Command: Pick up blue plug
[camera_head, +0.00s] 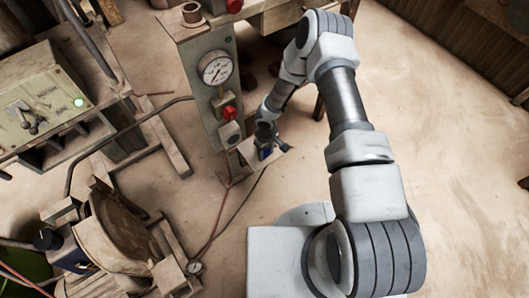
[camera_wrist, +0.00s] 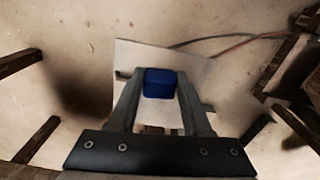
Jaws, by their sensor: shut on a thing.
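The blue plug (camera_wrist: 159,83) is a small blue block between the two fingertips of my gripper (camera_wrist: 160,92) in the wrist view. My gripper is shut on it, one finger on each side. In the head view, my gripper (camera_head: 268,146) is at the end of my outstretched arm, in front of the gauge panel. The plate also shows behind the plug in the wrist view (camera_wrist: 150,55). I cannot tell whether the plug touches the plate.
A panel with a pressure gauge (camera_head: 216,69) and a red knob (camera_head: 229,112) stands just beyond my gripper. A control box (camera_head: 40,105) with a green light is at the left. Cables (camera_head: 214,222) run across the floor. Open floor (camera_head: 440,110) lies at the right.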

